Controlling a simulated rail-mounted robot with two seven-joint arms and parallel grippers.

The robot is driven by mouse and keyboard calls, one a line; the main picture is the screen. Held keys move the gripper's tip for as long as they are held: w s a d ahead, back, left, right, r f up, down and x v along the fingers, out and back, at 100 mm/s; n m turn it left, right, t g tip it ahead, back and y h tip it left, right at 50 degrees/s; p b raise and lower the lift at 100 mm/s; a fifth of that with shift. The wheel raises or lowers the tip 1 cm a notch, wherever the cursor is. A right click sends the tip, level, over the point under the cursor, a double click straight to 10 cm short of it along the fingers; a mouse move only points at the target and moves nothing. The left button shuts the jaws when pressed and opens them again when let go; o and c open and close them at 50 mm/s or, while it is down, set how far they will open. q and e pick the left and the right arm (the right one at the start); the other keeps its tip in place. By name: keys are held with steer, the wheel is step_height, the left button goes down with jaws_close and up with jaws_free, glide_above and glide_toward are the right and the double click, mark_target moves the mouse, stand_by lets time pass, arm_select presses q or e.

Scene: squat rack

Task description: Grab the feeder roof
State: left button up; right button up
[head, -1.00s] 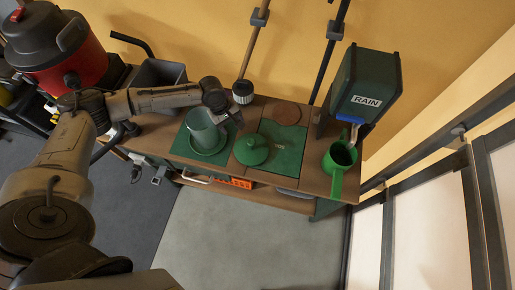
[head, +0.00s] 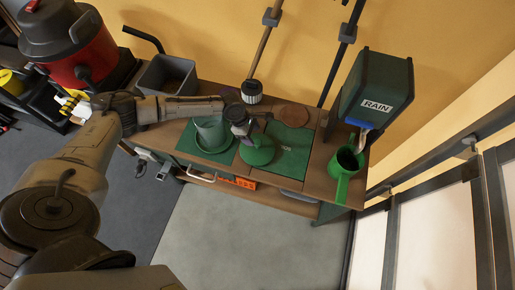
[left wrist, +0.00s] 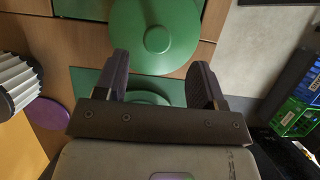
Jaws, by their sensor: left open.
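The green feeder tube and saucer (head: 211,137) stand to the left of the roof. My right gripper is not in view.
A green watering can (head: 344,168) stands under the RAIN box (head: 375,90) at the right. A grey bin (head: 166,78) is at the back left. The right green mat (head: 290,158) has bare room.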

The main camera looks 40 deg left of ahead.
mark_target(257, 141)
arm_select(q)
steer(key=shift+a+b+x, duration=0.1)
steer(key=shift+b+x, duration=0.15)
steer(key=shift+x, duration=1.4)
steer(key=shift+a+b+x, duration=0.15)
steer(key=shift+b+x, duration=0.05)
steer(key=shift+x, duration=1.5)
steer(key=shift+w, duration=0.1)
jaws_close()
